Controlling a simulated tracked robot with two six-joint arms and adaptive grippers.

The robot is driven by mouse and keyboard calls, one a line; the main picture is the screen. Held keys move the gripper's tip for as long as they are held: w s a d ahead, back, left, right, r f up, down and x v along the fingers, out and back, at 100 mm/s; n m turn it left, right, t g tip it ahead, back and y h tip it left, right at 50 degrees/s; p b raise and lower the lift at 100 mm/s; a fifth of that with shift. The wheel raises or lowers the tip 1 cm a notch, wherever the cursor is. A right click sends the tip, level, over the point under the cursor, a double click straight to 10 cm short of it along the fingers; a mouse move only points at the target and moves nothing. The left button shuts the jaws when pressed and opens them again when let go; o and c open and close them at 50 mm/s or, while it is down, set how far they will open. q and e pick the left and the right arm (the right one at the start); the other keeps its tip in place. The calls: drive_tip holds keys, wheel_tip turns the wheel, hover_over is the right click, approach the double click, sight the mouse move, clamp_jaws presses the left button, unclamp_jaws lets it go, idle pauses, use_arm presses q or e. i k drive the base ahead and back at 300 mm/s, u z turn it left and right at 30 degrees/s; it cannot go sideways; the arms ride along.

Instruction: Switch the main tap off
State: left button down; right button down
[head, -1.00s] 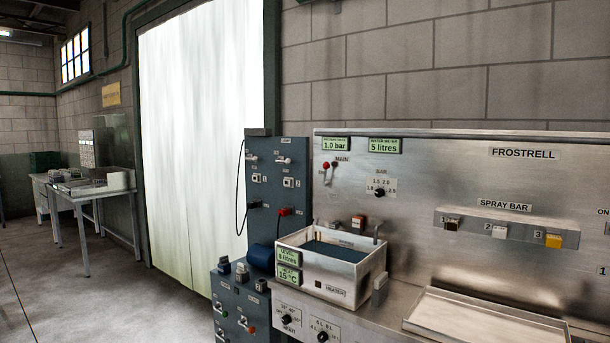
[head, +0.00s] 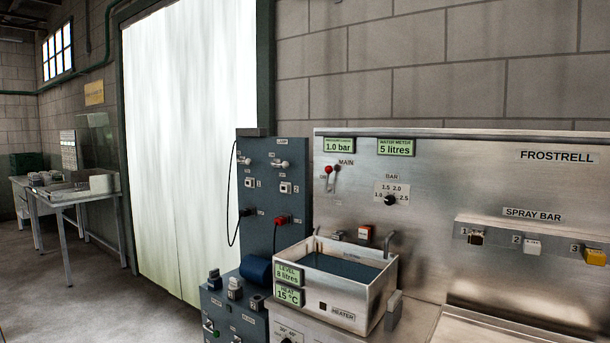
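The main tap (head: 329,178) is a small lever with a red knob under the MAIN label, on the upper left of the steel panel (head: 470,185) in the head view. Its red knob sits at the upper left of the fitting. Small lettering beside it is too small to read surely. Above it the pressure display (head: 339,145) reads 1.0 bar and the water meter (head: 396,147) reads 5 litres. Neither of my grippers is in view.
A water-filled steel tank (head: 345,285) juts out below the tap. A blue-grey switch panel (head: 262,205) stands left of the steel panel. A BAR dial (head: 390,199) is right of the tap. Open floor (head: 80,290) lies at the left.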

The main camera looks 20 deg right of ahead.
sight(329, 169)
drive_tip(key=i, duration=1.15)
drive_tip(key=z, duration=0.05)
